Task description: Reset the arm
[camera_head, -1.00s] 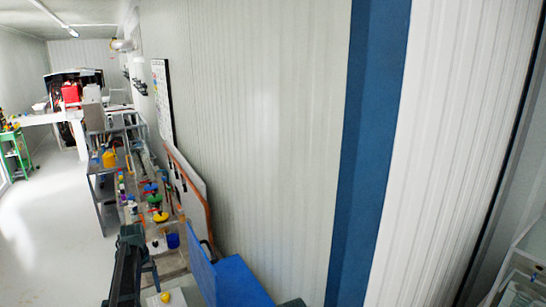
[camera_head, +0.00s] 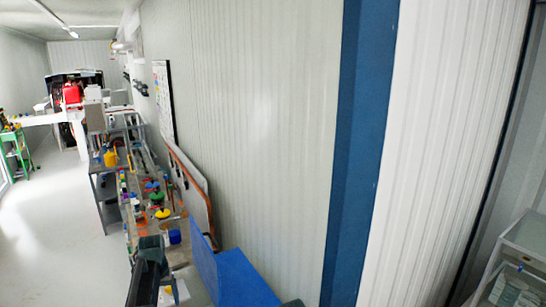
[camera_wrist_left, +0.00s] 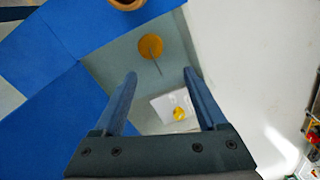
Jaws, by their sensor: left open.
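My left arm enters the head view at the bottom left, and its dark gripper end (camera_head: 150,268) is seen from behind. In the left wrist view my left gripper (camera_wrist_left: 160,73) has its two blue fingers wide apart with nothing held between them. Beyond the fingers, a white flat piece (camera_wrist_left: 174,107) with a small yellow thing (camera_wrist_left: 179,114) on it lies on a grey surface. My right gripper is in neither view.
A cluttered bench (camera_head: 160,200) with coloured parts stands along the wall. A blue block (camera_head: 235,280) is right of my left arm. A yellow disc (camera_wrist_left: 151,46) and a round brown rim (camera_wrist_left: 127,4) show in the wrist view. The white floor (camera_head: 60,230) at left is clear.

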